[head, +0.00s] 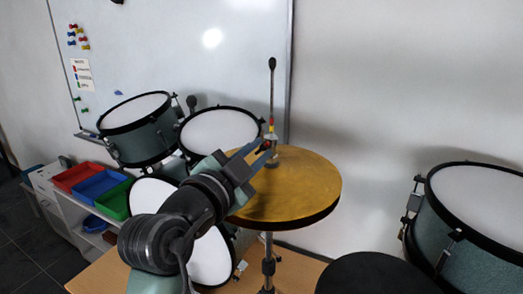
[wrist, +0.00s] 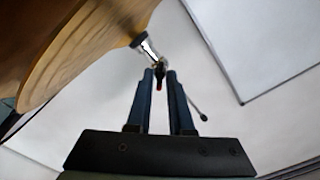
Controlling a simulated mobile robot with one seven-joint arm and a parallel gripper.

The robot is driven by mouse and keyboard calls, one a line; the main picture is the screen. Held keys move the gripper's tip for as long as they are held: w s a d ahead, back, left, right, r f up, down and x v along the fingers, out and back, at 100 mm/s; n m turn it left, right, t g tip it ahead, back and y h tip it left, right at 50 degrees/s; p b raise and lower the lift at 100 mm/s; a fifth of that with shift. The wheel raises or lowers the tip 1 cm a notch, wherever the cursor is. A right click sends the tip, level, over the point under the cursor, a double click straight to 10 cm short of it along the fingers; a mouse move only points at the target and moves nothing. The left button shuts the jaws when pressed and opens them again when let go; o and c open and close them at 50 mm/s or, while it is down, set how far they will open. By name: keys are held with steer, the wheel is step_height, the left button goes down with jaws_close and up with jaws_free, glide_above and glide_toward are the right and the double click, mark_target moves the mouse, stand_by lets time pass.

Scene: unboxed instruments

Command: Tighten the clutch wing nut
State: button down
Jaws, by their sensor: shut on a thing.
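The clutch (head: 271,136) sits on the rod just above the brass hi-hat cymbals (head: 290,185) in the head view. In the wrist view its silver sleeve (wrist: 146,46) comes out of the cymbal. The wing nut (wrist: 159,72), dark with a red tip, sits between my fingertips. My gripper (head: 264,147) reaches in from the lower left, above the cymbal. In the wrist view my gripper (wrist: 160,78) is shut on the wing nut, its two blue fingers on either side. The nut is small and partly hidden by the fingers, so its thread cannot be seen.
The thin hi-hat rod (head: 272,90) rises above the clutch with a black tip. Drums (head: 217,130) stand behind and left of my arm, and a large drum (head: 480,205) at right. A black round top (head: 375,275) is in front. Coloured bins (head: 95,185) are at left.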

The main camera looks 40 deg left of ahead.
steer(key=m+b, duration=0.3)
steer(key=b, duration=0.1)
steer(key=shift+f, duration=0.2)
steer(key=shift+r+m+b, duration=0.25)
steer(key=shift+m+b, duration=0.1)
steer(key=shift+m, duration=0.45)
steer(key=c, duration=0.8)
jaws_free()
steer(key=shift+c, duration=0.2)
steer(key=shift+s, duration=0.1)
steer(key=shift+b+v, duration=0.5)
steer(key=shift+v, duration=2.45)
